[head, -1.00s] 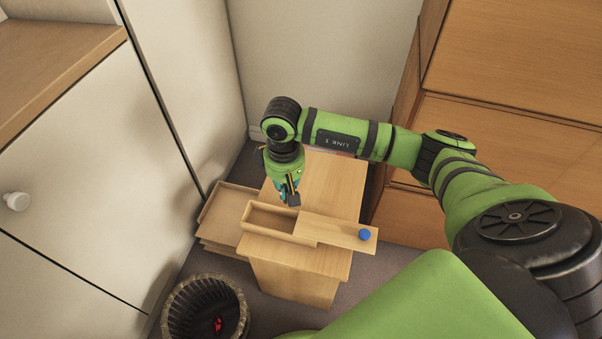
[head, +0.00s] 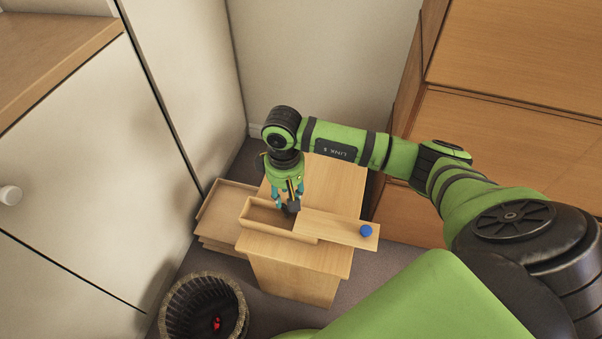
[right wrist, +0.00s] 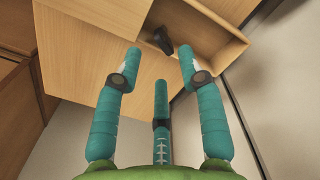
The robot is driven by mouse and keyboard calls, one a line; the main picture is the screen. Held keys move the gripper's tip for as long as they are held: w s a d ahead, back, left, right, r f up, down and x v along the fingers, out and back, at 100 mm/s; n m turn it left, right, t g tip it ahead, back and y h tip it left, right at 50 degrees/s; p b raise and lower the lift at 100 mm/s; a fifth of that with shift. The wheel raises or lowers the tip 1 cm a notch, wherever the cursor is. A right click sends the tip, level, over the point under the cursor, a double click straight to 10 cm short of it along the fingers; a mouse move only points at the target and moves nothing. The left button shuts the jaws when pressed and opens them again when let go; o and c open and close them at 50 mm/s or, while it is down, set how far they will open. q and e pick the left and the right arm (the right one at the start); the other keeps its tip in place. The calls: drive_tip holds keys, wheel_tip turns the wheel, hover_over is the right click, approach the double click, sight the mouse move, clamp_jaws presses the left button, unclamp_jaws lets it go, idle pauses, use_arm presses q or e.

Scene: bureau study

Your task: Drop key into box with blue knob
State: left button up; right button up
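The light wooden box (head: 277,231) sits on the desk top. Its lid (head: 335,227) with the blue knob (head: 366,231) is slid to the right, so the left part of the box is open. A small dark object (head: 292,206), which looks like the key, is at the open part beside the lid's edge; it also shows in the right wrist view (right wrist: 163,40). My right gripper (right wrist: 160,62) is above the box with its three fingers spread and nothing between them. It points down in the head view (head: 287,197). My left gripper is not in view.
The wooden desk (head: 292,281) has an open drawer (head: 220,211) at its left. A round dark wastebasket (head: 172,314) holding something red stands on the floor at the front left. A wooden cabinet (head: 480,145) stands at the right, and a pale wall is behind.

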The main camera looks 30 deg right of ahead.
drive_tip(key=shift+r, duration=0.15)
wheel_tip(320, 180, up, 12)
idle(0.4)
idle(0.3)
